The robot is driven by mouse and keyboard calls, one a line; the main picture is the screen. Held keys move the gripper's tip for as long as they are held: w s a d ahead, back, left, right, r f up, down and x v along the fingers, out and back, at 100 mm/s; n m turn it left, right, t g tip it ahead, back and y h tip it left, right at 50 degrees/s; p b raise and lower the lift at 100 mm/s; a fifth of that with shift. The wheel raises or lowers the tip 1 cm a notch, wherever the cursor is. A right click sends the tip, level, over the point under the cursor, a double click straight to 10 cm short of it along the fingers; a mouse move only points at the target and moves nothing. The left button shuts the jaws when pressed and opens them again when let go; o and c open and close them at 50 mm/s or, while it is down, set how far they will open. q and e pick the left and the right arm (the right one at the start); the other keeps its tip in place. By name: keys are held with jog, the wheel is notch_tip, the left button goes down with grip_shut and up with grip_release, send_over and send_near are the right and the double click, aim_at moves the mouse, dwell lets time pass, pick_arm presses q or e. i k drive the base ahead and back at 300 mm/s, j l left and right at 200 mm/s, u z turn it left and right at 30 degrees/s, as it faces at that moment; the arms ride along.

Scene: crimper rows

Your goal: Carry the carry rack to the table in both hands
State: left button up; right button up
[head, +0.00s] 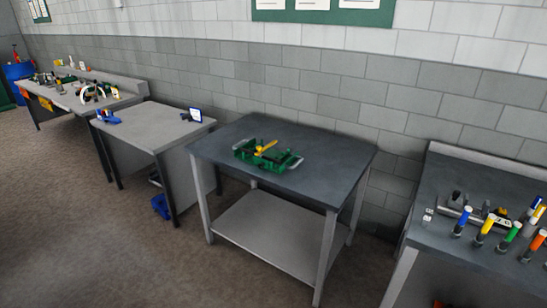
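A green rack (285,163), which looks like the carry rack, sits on the dark top of a grey table (325,160) in the middle of the head view. A yellow item (265,147) lies in or across it; finer details are too small to tell. The rack is near the middle of the tabletop, with bare surface around it. Neither of my grippers shows in this view, and nothing is seen touching the rack.
Left of it stands a lighter table (150,127) with a blue item and a small screen. A cluttered bench (75,100) is farther left. A right bench (440,235) holds several coloured-handled tools. Brown floor (110,240) is open in front. A block wall runs behind.

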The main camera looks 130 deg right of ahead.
aim_at(166, 125)
jog(key=z, duration=4.45)
jog(key=i+j+z, duration=0.25)
jog(key=i+j, duration=0.15)
jog(key=i, duration=0.2)
jog(key=i+j+z, duration=0.3)
jog(key=i+j, duration=0.25)
